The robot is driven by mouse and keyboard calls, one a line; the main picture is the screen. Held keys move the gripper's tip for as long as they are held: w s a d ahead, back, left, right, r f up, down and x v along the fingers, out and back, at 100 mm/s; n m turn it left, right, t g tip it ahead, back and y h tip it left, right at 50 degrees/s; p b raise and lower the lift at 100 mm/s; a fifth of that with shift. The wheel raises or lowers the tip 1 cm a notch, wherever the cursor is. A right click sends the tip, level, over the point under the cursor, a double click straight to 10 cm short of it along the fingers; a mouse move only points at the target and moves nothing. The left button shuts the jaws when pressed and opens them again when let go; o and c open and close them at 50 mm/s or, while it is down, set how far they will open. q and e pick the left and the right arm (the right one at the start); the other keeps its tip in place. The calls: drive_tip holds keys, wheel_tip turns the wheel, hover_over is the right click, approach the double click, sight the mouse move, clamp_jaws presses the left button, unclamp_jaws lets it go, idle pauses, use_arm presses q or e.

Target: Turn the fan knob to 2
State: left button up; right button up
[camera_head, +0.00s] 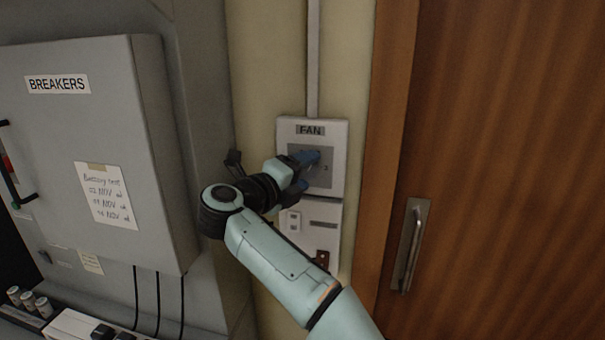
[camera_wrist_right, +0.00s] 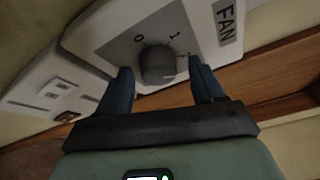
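The fan switch box (camera_head: 338,134) is a white wall plate with a FAN label and a grey dial face. It also shows in the right wrist view (camera_wrist_right: 98,30). The dark grey round fan knob (camera_wrist_right: 158,64) stands out from the dial, with 0 and 1 readable beside it. The mark at 2 is not readable, and I cannot tell where the knob points. My right gripper (camera_head: 304,171) is at the dial and hides the knob in the head view. In the wrist view its blue fingers (camera_wrist_right: 161,72) are apart, one each side of the knob, with gaps visible. My left gripper is not in view.
Below the fan box is another white wall plate (camera_head: 322,212). A grey BREAKERS cabinet (camera_head: 110,130) with a handwritten note stands at left. A wooden door (camera_head: 500,150) with a metal handle (camera_head: 411,245) is at right. A conduit (camera_head: 313,60) runs up the wall.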

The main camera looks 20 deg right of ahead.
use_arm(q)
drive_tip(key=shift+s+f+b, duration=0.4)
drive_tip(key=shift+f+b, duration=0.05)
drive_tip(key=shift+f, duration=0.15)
use_arm(e)
drive_tip(key=v, duration=1.3)
drive_tip(key=shift+a, duration=0.2)
drive_tip(key=shift+s, duration=0.1)
